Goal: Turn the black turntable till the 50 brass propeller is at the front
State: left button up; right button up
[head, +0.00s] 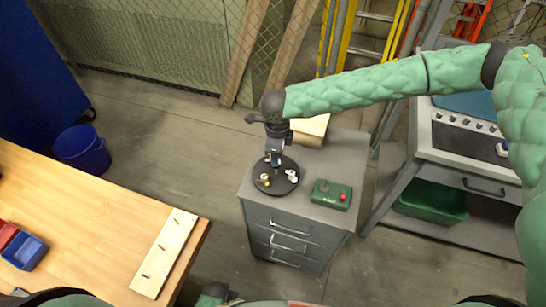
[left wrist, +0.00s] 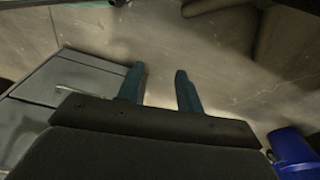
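The black turntable (head: 277,188) is a round disc on top of the grey drawer cabinet in the head view. Small pieces stand on it: a white and brassy one (head: 264,180) at its left and white ones (head: 291,175) at its right. They are too small to read any marking or tell which is the 50 brass propeller. My right gripper (head: 273,160) points down at the back part of the turntable; I cannot tell whether it touches or how its fingers stand. My left gripper (left wrist: 160,76) is open and empty in the left wrist view, above the floor.
A green box with a red button (head: 332,194) sits right of the turntable. A pale block (head: 310,129) lies behind it. A wooden table (head: 90,215) with a pegged board (head: 163,252) is at left, a blue bucket (head: 82,149) beyond. Open floor lies between table and cabinet.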

jog(key=shift+r, duration=0.4)
jog(key=shift+r+p, duration=0.3)
jog(key=shift+p, duration=0.15)
jog(key=shift+r, duration=0.3)
pick_arm(q)
jog(key=f, duration=0.3)
jog(key=shift+a+f, duration=0.4)
jog(key=shift+r, duration=0.1)
jog(key=shift+a, duration=0.15)
